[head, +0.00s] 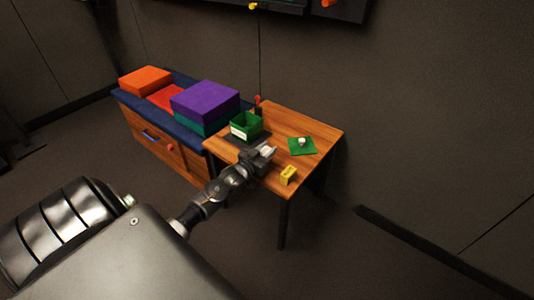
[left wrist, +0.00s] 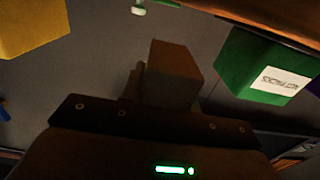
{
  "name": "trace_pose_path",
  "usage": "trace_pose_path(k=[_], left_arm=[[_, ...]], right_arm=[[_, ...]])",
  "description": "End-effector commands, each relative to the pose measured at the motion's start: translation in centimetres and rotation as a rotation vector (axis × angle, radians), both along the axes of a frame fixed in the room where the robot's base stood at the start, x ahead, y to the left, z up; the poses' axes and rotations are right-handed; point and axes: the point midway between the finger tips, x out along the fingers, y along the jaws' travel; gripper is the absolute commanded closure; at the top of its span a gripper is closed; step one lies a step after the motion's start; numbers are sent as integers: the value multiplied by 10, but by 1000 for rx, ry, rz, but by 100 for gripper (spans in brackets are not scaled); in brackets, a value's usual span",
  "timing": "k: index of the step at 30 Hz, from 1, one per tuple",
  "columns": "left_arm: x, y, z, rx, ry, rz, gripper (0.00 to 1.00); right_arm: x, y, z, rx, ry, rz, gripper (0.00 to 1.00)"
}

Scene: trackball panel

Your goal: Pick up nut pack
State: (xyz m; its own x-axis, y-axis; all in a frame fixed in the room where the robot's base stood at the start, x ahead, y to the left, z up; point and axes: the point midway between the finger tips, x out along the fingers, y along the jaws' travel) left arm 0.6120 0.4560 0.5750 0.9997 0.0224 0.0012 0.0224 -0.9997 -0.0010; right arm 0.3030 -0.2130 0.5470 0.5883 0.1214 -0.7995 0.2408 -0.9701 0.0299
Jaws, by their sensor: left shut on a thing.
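My left gripper (head: 262,157) is over the small wooden table, near its front edge, between a green bin and a yellow block. It is shut on a small box, which I take to be the nut pack (left wrist: 176,72); it looks grey-brown in the dim left wrist view. In the head view the box is small and partly hidden by the gripper. The green bin (head: 246,126), with a white label, stands open on the table; it also shows in the left wrist view (left wrist: 240,65), its lettering upside down. My right gripper is not in view.
The yellow block (head: 288,175) sits at the table's (head: 315,129) front edge. A green mat (head: 303,146) with a small white object lies to the right. A cabinet with orange (head: 146,80) and purple (head: 205,101) boxes on it adjoins the table on the left.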

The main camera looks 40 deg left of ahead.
Motion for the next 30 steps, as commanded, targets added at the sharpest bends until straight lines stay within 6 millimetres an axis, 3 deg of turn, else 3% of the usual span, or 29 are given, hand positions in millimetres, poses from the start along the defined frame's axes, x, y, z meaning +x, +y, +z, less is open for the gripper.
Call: trace_pose_path(k=[8,11,21,30], left_arm=[[-31,-19,44,-1,1,-2,91],[-47,-27,65,-1,-1,-3,91],[-105,-61,90,-3,2,0,91],[-121,-70,97,-1,1,0,91]], right_arm=[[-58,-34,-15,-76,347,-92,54],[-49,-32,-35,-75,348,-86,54],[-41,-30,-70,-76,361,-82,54],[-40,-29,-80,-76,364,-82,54]])
